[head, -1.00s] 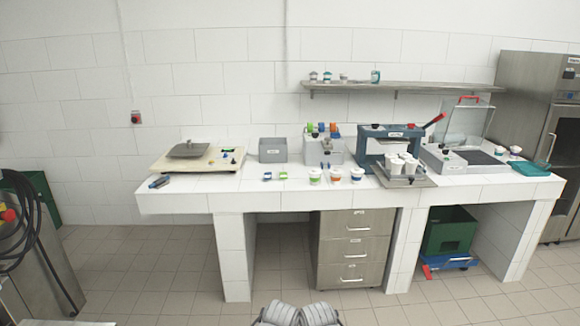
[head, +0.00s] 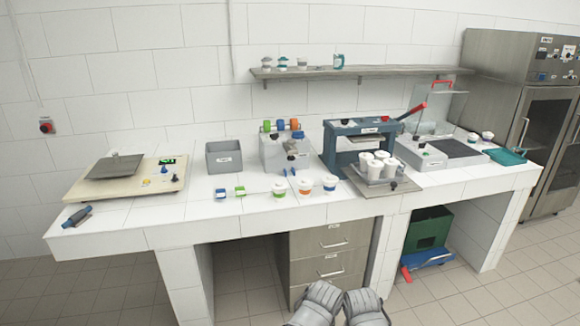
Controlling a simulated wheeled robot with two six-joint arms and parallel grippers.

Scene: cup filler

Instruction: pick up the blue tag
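A small blue and white piece (head: 221,193), which looks like the blue tag, lies on the white counter (head: 130,218) near its front edge. A similar green and white piece (head: 240,191) lies just to its right. Two grey rounded parts of my own arms show at the bottom edge, well below and in front of the counter. No gripper fingers can be made out, and nothing of mine touches the tag.
A grey bin (head: 224,157) stands behind the tag. A blue press (head: 360,140) and a tray of white cups (head: 400,183) stand farther right. A blue-handled tool (head: 76,217) lies at the left corner.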

